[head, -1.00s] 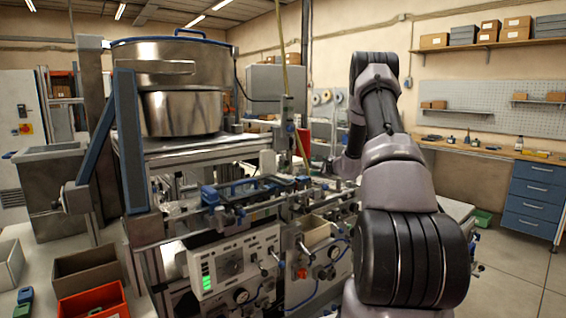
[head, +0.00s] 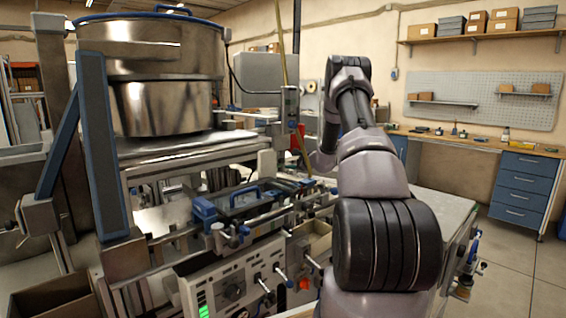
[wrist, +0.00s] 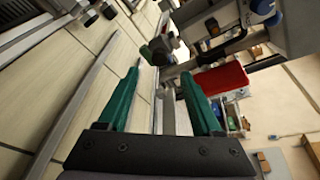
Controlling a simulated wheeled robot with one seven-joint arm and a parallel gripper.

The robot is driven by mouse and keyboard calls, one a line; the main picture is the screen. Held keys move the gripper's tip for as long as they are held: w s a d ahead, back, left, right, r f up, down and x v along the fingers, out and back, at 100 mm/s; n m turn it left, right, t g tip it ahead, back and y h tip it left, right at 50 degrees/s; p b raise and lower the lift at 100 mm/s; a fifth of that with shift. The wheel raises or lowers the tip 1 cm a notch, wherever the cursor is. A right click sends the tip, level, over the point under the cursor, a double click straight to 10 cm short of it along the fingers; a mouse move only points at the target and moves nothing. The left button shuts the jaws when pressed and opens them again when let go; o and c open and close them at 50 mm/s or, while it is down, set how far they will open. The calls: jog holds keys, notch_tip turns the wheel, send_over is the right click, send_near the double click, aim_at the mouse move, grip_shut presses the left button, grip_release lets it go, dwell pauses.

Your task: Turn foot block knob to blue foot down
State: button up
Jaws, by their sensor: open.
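My gripper (wrist: 160,76) is open in the wrist view, its two green fingers apart with nothing held between them. A dark knob-like part on a metal rod (wrist: 157,50) shows just beyond the fingertips; I cannot tell whether it is the foot block knob. In the head view my arm reaches away, and its own links hide the gripper. A small fitting with blue parts and a round base (head: 465,268) sits at the right end of the machine; I cannot tell whether it is the foot block. No blue foot can be made out for sure.
The machine (head: 240,245) with its control panel, levers and rails fills the left and middle. A large steel bowl (head: 150,75) stands on it. A red bin (wrist: 222,78) shows in the wrist view. Open floor (head: 515,270) lies at right, before a workbench with blue drawers (head: 527,188).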

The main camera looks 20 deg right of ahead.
aim_at(282, 161)
jog(key=x, duration=0.7)
jog(key=shift+w, duration=0.15)
grip_shut()
